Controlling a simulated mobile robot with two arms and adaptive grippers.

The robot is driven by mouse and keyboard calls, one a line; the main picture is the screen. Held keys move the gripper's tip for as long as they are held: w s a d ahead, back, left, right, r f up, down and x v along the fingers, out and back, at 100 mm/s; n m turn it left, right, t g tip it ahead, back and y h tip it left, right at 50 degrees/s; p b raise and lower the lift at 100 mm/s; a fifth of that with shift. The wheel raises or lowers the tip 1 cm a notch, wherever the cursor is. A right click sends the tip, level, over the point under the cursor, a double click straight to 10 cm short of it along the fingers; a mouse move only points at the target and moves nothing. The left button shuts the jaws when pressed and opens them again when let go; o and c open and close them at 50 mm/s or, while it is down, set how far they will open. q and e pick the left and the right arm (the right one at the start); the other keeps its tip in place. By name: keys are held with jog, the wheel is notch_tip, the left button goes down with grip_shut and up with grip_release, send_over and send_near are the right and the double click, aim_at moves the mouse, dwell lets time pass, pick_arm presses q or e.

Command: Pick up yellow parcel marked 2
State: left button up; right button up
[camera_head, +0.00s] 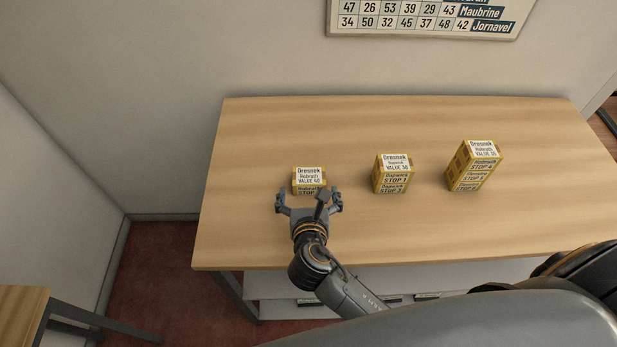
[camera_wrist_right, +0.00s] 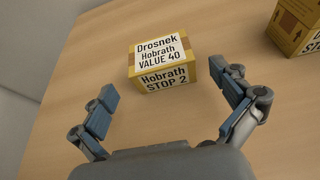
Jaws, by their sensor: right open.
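The yellow parcel marked STOP 2 (camera_head: 309,177) is the leftmost on the table in the head view. Its top label reads Drosnek, Hobrath, VALUE 40. In the right wrist view the parcel (camera_wrist_right: 162,65) sits flat on the table, beyond the fingertips. My right gripper (camera_head: 308,201) is open and empty, just in front of the parcel. In the right wrist view its blue-padded fingers (camera_wrist_right: 170,97) are spread wide, and the parcel lies ahead of the gap between them, apart from both fingers. My left gripper is not in view.
Bare table lies left of the parcel. A wall chart (camera_head: 430,18) hangs behind.

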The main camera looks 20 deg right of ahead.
aim_at(309, 180)
jog(key=shift+w+d+f, duration=0.15)
jog(key=shift+w+d, duration=0.1)
jog(key=shift+w, duration=0.4)
jog(key=p+x, duration=0.1)
jog(key=x, duration=0.2)
jog(key=shift+w+d+f, duration=0.1)
jog(key=shift+w+d, duration=0.05)
jog(key=shift+w, duration=0.1)
jog(key=shift+w+f, duration=0.15)
jog(key=shift+w, duration=0.05)
jog(key=shift+s, duration=0.1)
jog(key=shift+c, duration=1.1)
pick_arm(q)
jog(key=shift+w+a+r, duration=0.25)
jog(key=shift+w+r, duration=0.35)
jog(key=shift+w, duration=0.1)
pick_arm(e)
jog(key=c, duration=1.1)
